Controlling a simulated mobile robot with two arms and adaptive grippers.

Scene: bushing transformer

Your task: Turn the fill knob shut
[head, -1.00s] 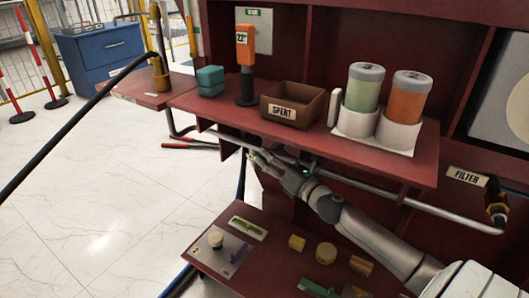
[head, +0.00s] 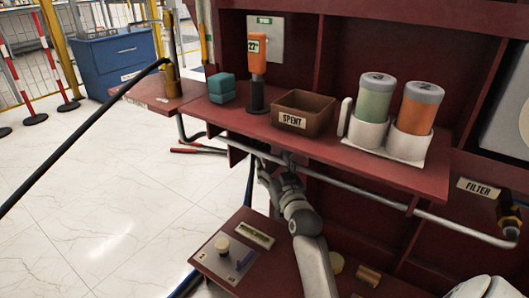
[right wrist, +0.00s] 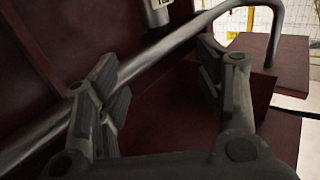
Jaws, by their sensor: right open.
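I cannot make out any knob marked as the fill knob; part of the space under the upper shelf is hidden. My right gripper (head: 268,168) is under the front edge of the red upper shelf (head: 330,150), close to the long grey pipe (head: 365,195). In the right wrist view my right gripper (right wrist: 165,95) has its two dark fingers spread, with nothing held between them. The pipe (right wrist: 150,60) runs beyond the fingers; I cannot tell if they touch it. My left gripper is not in view.
A valve (head: 509,212) stands at the pipe's right end by the FILTER label (head: 480,188). The shelf carries a SPENT box (head: 304,119), two canisters (head: 376,97) and an orange device (head: 257,60). The lower red shelf (head: 262,272) carries small parts.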

